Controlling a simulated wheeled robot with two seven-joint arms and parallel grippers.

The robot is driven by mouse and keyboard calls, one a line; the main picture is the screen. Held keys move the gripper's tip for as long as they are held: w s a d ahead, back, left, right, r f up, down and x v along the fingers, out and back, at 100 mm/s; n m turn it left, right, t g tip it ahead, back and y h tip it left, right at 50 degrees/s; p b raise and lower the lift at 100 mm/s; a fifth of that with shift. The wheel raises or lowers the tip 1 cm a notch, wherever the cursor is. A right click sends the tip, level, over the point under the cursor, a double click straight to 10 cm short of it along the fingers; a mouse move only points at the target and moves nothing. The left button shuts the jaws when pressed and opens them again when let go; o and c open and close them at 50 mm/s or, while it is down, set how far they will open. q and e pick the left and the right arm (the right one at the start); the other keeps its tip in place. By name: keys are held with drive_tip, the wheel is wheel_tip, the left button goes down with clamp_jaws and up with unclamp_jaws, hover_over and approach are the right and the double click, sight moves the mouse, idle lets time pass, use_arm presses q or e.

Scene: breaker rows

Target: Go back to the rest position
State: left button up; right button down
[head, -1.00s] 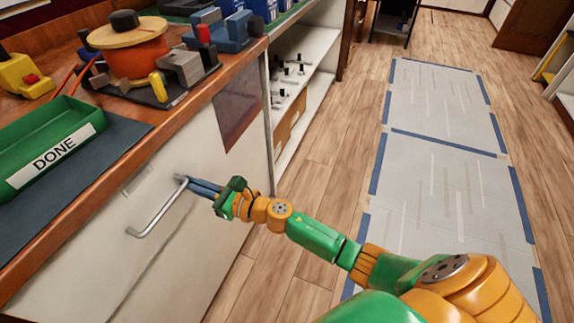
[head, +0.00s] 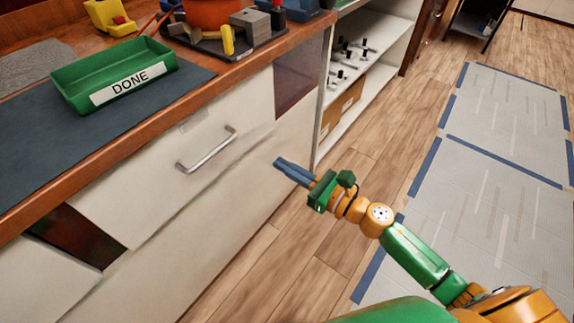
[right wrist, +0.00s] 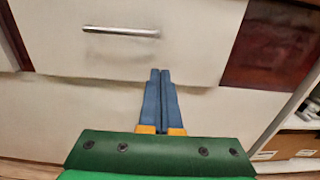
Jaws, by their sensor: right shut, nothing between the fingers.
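My right gripper (head: 279,164) is shut and empty, its blue fingers together. It hangs in front of the white cabinet, to the right of the metal drawer handle (head: 207,149) and apart from it. In the right wrist view its fingertips (right wrist: 160,72) are together in front of the white cabinet front, and the handle (right wrist: 121,31) shows above and to the left of them. The white drawer (head: 150,190) looks shut. My left gripper is in neither view.
A green tray labelled DONE (head: 72,101) stands on a dark mat (head: 38,147) on the wooden worktop. Open white shelves (head: 375,45) with small parts are right of the drawer. Wooden floor with taped grey floor panels (head: 470,215) lies clear to the right.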

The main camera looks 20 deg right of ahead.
drive_tip(key=s+d+f+m+g+h, duration=0.1)
drive_tip(key=d+f+m+h, duration=0.3)
drive_tip(key=f+m, duration=0.4)
drive_tip(key=d+f+m+h, duration=0.3)
drive_tip(key=d+f+m, duration=0.1)
drive_tip(key=f+m, duration=0.45)
drive_tip(key=s+d+f+m+g+h, duration=0.35)
drive_tip(key=s+f+m+g, duration=0.25)
drive_tip(key=s+f+m, duration=1.1)
drive_tip(key=s+a+f+m+g, duration=0.2)
drive_tip(key=s+f+m+g, duration=0.15)
drive_tip(key=s, duration=0.55)
drive_tip(key=s+a+f+m+g, duration=0.2)
drive_tip(key=s+f+m+g, duration=0.15)
drive_tip(key=s, duration=0.55)
wheel_tip(320, 180, up, 19)
drive_tip(key=p, duration=1.9)
drive_tip(key=shift+w+d+f+t, duration=0.15)
drive_tip(key=shift+w+d+t, duration=0.2)
drive_tip(key=shift+w, duration=0.1)
